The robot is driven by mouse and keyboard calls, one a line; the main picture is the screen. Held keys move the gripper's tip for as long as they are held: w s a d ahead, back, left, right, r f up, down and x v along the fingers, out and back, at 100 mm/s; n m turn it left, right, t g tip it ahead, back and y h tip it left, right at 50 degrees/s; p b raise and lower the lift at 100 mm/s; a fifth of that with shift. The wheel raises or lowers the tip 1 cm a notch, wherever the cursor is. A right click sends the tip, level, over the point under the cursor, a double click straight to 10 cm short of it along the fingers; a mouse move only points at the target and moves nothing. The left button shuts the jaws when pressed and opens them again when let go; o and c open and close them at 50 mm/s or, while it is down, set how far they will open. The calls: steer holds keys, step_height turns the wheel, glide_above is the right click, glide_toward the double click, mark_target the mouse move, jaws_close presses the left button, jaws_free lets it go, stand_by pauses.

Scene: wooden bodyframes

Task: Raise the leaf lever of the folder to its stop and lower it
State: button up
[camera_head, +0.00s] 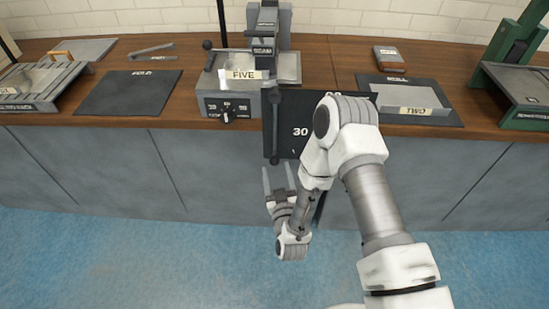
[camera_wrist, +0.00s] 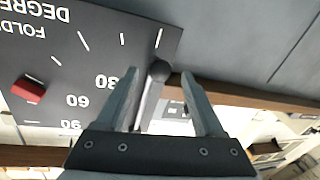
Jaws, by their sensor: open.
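A dark degree plate marked with fold angles (camera_head: 300,131) stands at the bench front, and it fills the upper left of the wrist view (camera_wrist: 85,50) with a red pointer (camera_wrist: 28,90). A lever with a round dark knob (camera_head: 274,160) runs along the plate's left edge in the head view. In the wrist view the knob (camera_wrist: 159,71) and grey rod lie between the fingertips. My gripper (camera_head: 279,172) is open, fingers on either side of the knob, with gaps visible. My arm hides the plate's right part.
A dark FOLD mat (camera_head: 127,92) lies left. A sheet tagged TWO (camera_head: 415,98) and a green-framed machine (camera_head: 515,85) are right. The floor is clear.

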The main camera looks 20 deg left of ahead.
mark_target(274, 161)
steer(key=shift+x, duration=2.25)
steer(key=shift+c, duration=0.2)
jaws_close()
